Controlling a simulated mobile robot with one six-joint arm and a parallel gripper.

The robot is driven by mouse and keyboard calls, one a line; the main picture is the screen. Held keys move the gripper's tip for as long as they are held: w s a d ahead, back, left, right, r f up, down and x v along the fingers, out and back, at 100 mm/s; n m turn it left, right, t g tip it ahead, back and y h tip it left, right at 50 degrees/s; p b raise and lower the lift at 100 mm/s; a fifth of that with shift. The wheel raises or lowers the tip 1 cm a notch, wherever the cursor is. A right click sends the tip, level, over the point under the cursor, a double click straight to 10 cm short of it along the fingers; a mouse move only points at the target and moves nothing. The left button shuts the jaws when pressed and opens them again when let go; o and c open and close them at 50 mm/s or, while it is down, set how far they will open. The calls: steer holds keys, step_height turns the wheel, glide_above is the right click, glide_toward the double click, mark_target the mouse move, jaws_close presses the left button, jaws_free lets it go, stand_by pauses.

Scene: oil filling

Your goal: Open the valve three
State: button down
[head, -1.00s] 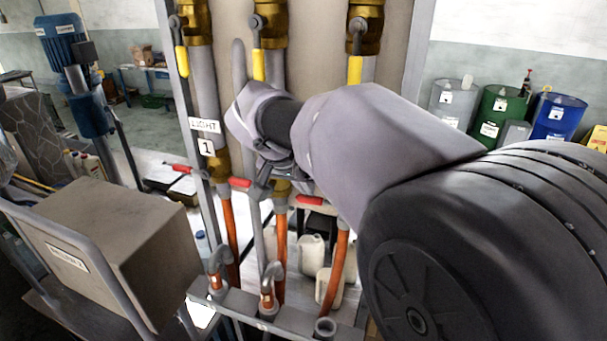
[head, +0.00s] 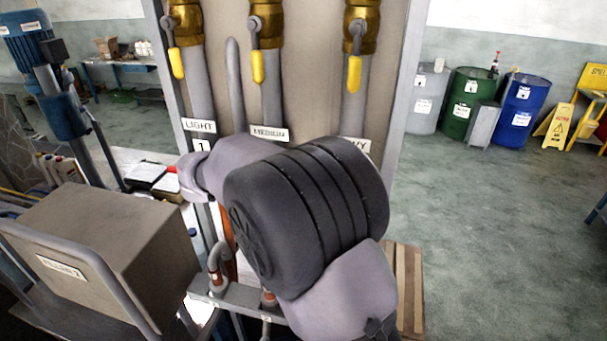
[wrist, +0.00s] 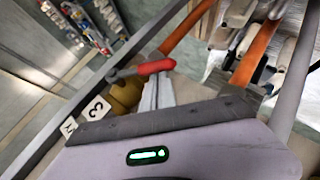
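In the wrist view a red valve handle (wrist: 155,67) lies across the middle, on a brass valve body (wrist: 125,94). A white number card (wrist: 94,108) sits beside it; it is rotated, and I cannot read the digit surely. My gripper (wrist: 159,90) shows as grey fingers close below the red handle; whether they touch it or are parted is unclear. In the head view my arm covers most of the lower red-handled valves and my gripper. One red handle (head: 171,170) peeks out at the left.
Yellow-handled upper valves (head: 354,74) hang on the pipes above my arm. Orange hoses (wrist: 256,50) run near the gripper. A box-shaped filler unit (head: 105,245) stands left. Drums (head: 522,105) stand at the back right, with open floor before them.

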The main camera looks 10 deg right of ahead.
steer(key=f+h, duration=0.1)
steer(key=d+f+n+h+p, duration=0.1)
steer(key=h, duration=0.1)
steer(key=s+d+f+n+h+p, duration=0.1)
steer(key=f+h, duration=0.1)
steer(key=shift+f+g, duration=0.1)
steer(key=shift+g, duration=0.2)
steer(key=shift+s+d+f+n+h, duration=0.15)
steer(key=shift+d+f+n+h, duration=0.15)
steer(key=shift+d+f+h, duration=0.15)
steer(key=shift+s+d+f+n+h, duration=0.2)
steer(key=shift+d+n+h, duration=0.15)
steer(key=shift+d, duration=0.15)
